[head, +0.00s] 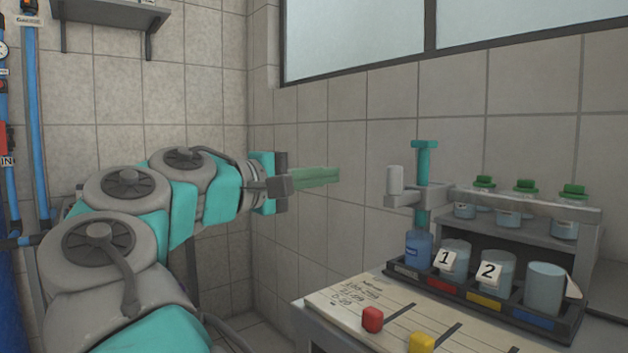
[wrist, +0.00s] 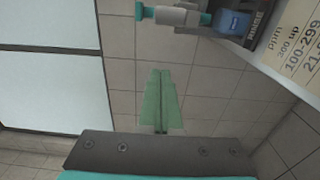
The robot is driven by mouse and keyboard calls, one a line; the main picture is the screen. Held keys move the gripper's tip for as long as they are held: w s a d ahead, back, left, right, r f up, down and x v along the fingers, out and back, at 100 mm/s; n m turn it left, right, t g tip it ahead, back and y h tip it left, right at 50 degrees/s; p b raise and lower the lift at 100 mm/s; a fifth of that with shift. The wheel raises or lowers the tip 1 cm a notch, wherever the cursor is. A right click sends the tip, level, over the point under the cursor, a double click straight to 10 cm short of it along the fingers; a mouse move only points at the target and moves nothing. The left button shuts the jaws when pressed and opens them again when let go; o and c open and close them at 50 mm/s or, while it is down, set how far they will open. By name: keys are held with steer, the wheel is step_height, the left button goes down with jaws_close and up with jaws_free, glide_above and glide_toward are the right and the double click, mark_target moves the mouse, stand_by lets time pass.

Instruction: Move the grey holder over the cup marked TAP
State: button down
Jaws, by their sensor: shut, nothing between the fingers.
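The grey holder (head: 403,199) sits on an upright teal post (head: 424,160) in the head view, with a white cylinder (head: 395,179) in its left end. In the wrist view the holder (wrist: 176,16) shows at the top. Four-slot tray cups stand below: a blue container (head: 418,250), cup 1 (head: 456,256), cup 2 (head: 498,268) and a right-hand cup (head: 544,287) whose card is turned away. I cannot read TAP on any of them. My gripper (head: 337,175) is shut and empty, left of the holder and apart from it; its green fingers (wrist: 160,92) meet in the wrist view.
The black tray (head: 408,271) has coloured labels. In front lie a paper chart (head: 350,295), a red block (head: 372,319) and a yellow block (head: 421,342). A grey rack (head: 535,204) with green-capped cartridges stands behind. Tiled walls close off the back; air left of the holder is clear.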

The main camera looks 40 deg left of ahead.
steer(key=w+d+b, duration=0.1)
steer(key=w+d, duration=0.3)
steer(key=w, duration=0.1)
steer(key=shift+w+d, duration=0.15)
steer(key=shift+d, duration=0.15)
stand_by(0.4)
